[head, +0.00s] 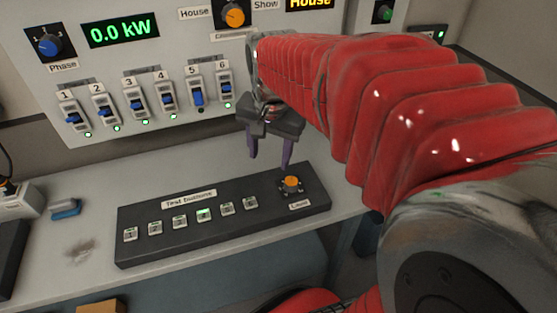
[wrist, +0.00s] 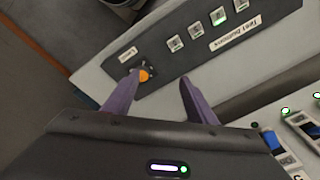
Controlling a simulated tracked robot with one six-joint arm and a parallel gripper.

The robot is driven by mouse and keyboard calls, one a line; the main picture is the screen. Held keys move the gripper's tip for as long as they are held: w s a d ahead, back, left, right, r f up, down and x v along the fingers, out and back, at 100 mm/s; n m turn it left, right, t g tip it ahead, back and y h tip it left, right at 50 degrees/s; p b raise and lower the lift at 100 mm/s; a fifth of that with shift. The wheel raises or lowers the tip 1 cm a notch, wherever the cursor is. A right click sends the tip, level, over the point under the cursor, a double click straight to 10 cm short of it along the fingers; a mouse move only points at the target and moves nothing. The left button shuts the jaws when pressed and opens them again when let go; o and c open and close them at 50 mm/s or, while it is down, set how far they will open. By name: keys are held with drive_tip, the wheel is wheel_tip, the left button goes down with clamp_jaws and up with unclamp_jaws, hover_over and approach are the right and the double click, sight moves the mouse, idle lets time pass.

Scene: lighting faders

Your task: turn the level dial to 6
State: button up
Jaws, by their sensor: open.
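The level dial (head: 291,183) is an orange knob on the right end of the dark "Test buttons" panel (head: 160,243), with a "Level" label below it. In the wrist view the orange dial (wrist: 144,75) shows close to the tip of the left finger. My gripper (head: 270,162) is open and empty, its two purple fingers pointing down above and behind the dial in the head view. In the wrist view the gripper (wrist: 160,80) has the dial near its left finger, not centred. I cannot tell the dial's setting; its marks are too small to read.
Several numbered buttons (head: 204,215) run along the panel, one lit green. Behind stands an upright panel with blue faders (head: 198,97), a "Phase" knob (head: 49,45) and a 0.0 kW display (head: 120,32). A blue block (head: 66,209) lies on the bench at left.

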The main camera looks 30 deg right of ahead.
drive_tip(key=s+a+n+t, duration=0.3)
drive_tip(key=s+a+n, duration=0.6)
drive_tip(key=a+n, duration=0.2)
drive_tip(key=shift+a+r+t+y, duration=0.2)
drive_tip(key=shift+r+t+y, duration=0.1)
drive_tip(key=shift+r, duration=0.05)
drive_tip(key=shift+c, duration=0.5)
